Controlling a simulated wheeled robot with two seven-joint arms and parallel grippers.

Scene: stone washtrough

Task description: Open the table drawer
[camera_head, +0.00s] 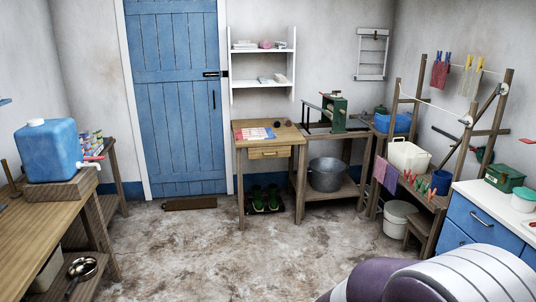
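The small wooden table (241,178) stands against the back wall, to the right of the blue door. Its drawer (262,154) sits under the tabletop and looks shut, its front in line with the table frame. A small yellowish handle (270,153) is on the drawer front. Papers or a printed sheet (255,133) and small dark items lie on the tabletop. Neither of my grippers is in view, and nothing blocks the drawer front from this view.
Green shoes (265,199) rest on a dark tray below the table. A metal tub (326,174) stands on the bench shelf to its right. A workbench (60,218) is at left, and blue cabinets (470,218) are at right. The stone floor (215,245) between is clear.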

